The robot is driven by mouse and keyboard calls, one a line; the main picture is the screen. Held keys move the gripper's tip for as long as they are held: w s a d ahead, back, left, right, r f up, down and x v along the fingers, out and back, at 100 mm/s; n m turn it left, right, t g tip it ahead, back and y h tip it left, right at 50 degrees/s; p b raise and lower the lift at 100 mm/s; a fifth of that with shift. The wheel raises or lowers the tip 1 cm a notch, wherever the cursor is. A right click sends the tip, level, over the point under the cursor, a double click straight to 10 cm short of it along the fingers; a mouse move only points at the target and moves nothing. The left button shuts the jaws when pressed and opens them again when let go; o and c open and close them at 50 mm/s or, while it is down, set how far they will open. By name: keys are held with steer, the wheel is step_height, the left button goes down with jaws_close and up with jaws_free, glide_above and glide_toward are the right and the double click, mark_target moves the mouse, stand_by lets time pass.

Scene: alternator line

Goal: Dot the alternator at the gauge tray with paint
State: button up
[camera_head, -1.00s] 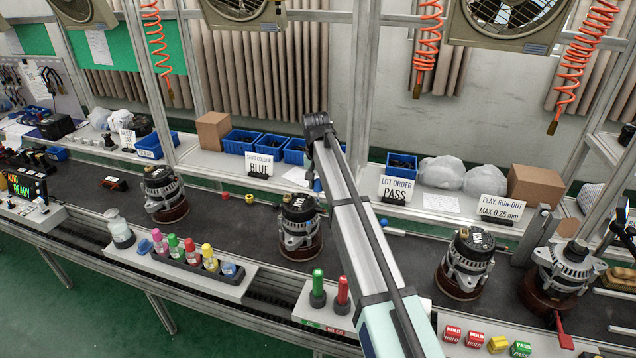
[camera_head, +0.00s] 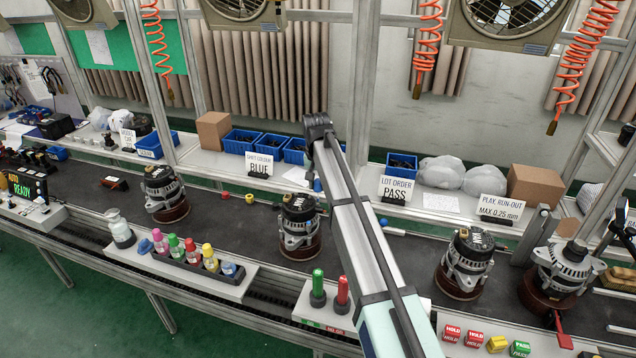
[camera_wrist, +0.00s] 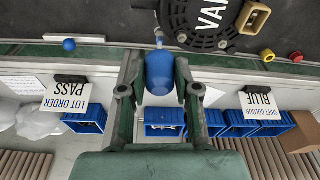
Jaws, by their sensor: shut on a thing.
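My gripper (camera_wrist: 158,88) is shut on a blue paint marker (camera_wrist: 160,72). The marker's pale narrow tip points at the rim of a dark, round alternator end (camera_wrist: 205,18) lettered "VAN"; I cannot tell whether they touch. In the head view my arm hides most of the gripper, and a bit of blue (camera_head: 317,185) shows beside it, just behind the middle alternator (camera_head: 299,228). Other alternators stand at left (camera_head: 164,192), right (camera_head: 467,262) and far right (camera_head: 565,270), the last beside an upright gauge stand. I cannot tell which place is the gauge tray.
A rack (camera_head: 190,272) of coloured paint bottles stands at the front edge. Behind are a "BLUE" shift-colour sign (camera_head: 259,165) and a "PASS" sign (camera_head: 397,190).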

steer(key=shift+f, duration=0.5)
stand_by(1.1)
steer(key=shift+r, duration=0.1)
steer(key=shift+r+p, duration=1.1)
steer(key=shift+r, duration=1.35)
